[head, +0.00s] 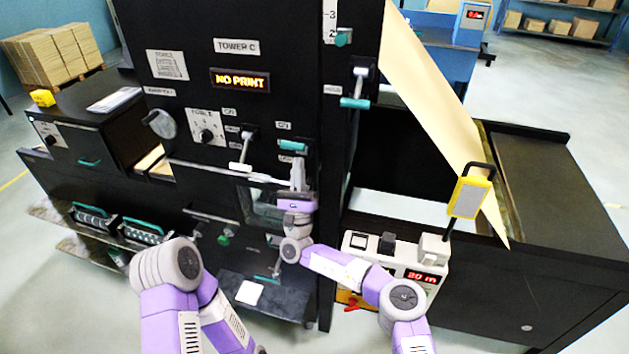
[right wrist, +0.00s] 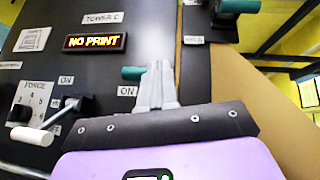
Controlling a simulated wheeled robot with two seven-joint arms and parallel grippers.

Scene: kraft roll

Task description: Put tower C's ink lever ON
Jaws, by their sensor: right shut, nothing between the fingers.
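Tower C's black panel (head: 190,95) has an amber NO PRINT display (head: 240,79), also clear in the right wrist view (right wrist: 95,41). Two levers sit below it. The left one has a white handle (head: 240,166) hanging low, under an ON label. The right one has a teal handle (head: 292,146) standing out just below its ON label (head: 283,125). Which is named ink is too small to read. My right gripper (head: 298,166) is shut and empty, its tips just below the teal handle; contact is unclear. In the right wrist view the teal handle (right wrist: 132,73) is partly behind the fingers.
A FORCE dial (head: 206,136) is left of the levers. Another teal-handled lever (head: 355,103) is on the side panel at right. A sheet of kraft paper (head: 440,90) slopes down beyond it. A control box (head: 420,277) reading 20 m stands beside my right forearm.

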